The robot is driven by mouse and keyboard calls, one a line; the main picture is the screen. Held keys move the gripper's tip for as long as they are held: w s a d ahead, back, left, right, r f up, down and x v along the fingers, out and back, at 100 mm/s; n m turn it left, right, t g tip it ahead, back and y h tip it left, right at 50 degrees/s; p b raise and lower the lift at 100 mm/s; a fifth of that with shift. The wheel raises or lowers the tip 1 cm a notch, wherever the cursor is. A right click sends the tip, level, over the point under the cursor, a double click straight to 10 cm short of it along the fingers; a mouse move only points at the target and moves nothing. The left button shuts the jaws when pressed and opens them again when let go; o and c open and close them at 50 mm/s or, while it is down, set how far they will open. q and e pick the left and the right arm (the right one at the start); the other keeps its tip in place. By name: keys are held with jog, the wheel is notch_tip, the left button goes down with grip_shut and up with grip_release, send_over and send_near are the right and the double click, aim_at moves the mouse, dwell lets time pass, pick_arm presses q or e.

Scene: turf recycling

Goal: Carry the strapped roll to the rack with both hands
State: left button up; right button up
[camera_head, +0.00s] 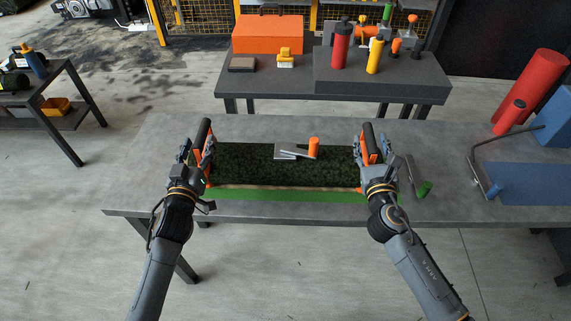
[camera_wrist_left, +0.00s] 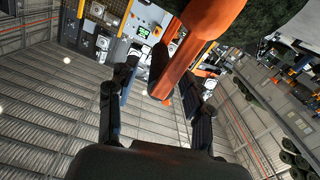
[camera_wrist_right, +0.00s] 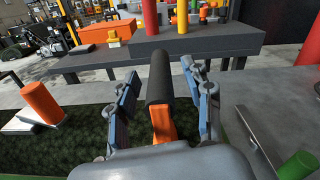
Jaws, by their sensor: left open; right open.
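The strapped roll (camera_head: 245,165), dark green turf, lies across the table between two orange end handles with black grips. My left gripper (camera_head: 196,152) is open at the left handle. In the left wrist view the orange handle (camera_wrist_left: 178,68) passes between its spread fingers. My right gripper (camera_head: 374,155) is open at the right handle. In the right wrist view the black grip (camera_wrist_right: 159,78) stands between its fingers, with gaps on both sides. The straps are hard to make out. I cannot identify the rack in the head view.
A metal tool with an orange handle (camera_head: 313,148) lies on the roll. A green strip (camera_head: 290,195) runs along the table's front. A green-handled tool (camera_head: 424,189) is right of my right gripper. A dark bench (camera_head: 380,85) with bottles and an orange box (camera_head: 268,34) stands behind.

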aim_at(200, 134)
pick_arm(q)
jog(key=shift+w+d, duration=0.1)
jog(key=shift+w, duration=1.45)
pick_arm(e)
jog(key=shift+w+d, duration=0.1)
jog(key=shift+w, duration=1.45)
pick_arm(q)
grip_shut()
pick_arm(e)
grip_shut()
pick_arm(q)
jog(key=shift+w+r, duration=0.1)
jog(key=shift+r, duration=0.15)
pick_arm(e)
jog(key=shift+w+r, duration=0.1)
jog(key=shift+r, duration=0.2)
